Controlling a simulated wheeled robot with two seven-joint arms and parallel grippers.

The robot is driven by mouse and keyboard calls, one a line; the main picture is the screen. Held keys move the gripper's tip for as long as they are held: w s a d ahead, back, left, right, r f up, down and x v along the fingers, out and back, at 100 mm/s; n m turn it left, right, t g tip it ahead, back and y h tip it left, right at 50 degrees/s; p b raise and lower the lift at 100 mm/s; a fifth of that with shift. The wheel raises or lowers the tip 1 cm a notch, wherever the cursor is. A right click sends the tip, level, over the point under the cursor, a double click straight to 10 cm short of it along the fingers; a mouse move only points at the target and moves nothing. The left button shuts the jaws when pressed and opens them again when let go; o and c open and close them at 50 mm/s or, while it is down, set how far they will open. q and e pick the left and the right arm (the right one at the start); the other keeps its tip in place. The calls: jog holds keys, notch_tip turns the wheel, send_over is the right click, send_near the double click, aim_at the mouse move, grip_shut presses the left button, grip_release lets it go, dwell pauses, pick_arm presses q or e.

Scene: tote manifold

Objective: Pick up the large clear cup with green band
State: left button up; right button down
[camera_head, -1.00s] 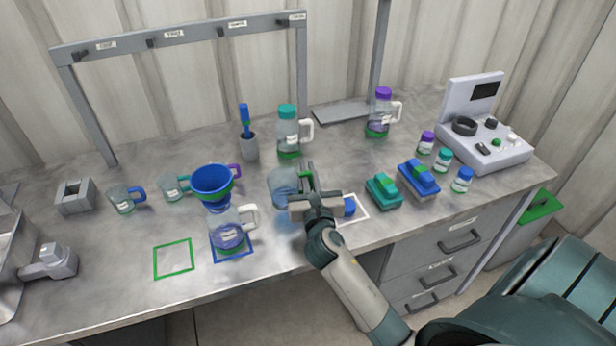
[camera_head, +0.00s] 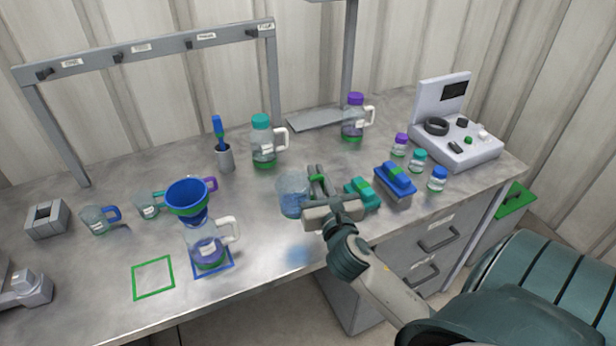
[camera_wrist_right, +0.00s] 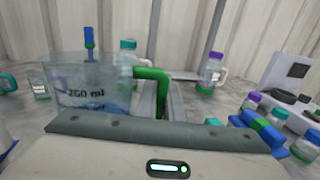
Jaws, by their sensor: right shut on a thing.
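A large clear cup (camera_head: 291,196) with a green handle and a bluish tint is held at the middle of the bench. In the right wrist view the cup (camera_wrist_right: 88,85) shows a "250 ml" mark and its green handle (camera_wrist_right: 150,76). My right gripper (camera_head: 318,186) is shut on the cup at its handle side. The cup appears raised, with a blue patch of light on the bench below it. The fingertips are partly hidden, and I cannot make out a separate green band. My left gripper is not in view.
A jug (camera_head: 207,244) with a blue funnel (camera_head: 188,198) stands left on a blue square. A teal-capped bottle (camera_head: 263,144) stands behind. Teal (camera_head: 362,194) and blue blocks (camera_head: 396,180) and several small jars are close on the right. Bench is clear in front of the cup.

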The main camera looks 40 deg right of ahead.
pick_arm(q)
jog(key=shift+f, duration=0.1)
pick_arm(e)
jog(key=shift+s+d+r, duration=0.3)
jog(key=shift+s+r, duration=0.05)
jog(key=shift+s, duration=0.2)
jog(key=shift+s+d+r, duration=0.25)
jog(key=shift+s+r, duration=0.1)
jog(key=shift+s, duration=0.2)
jog(key=shift+s, duration=0.1)
jog(key=shift+r, duration=0.1)
dwell(0.8)
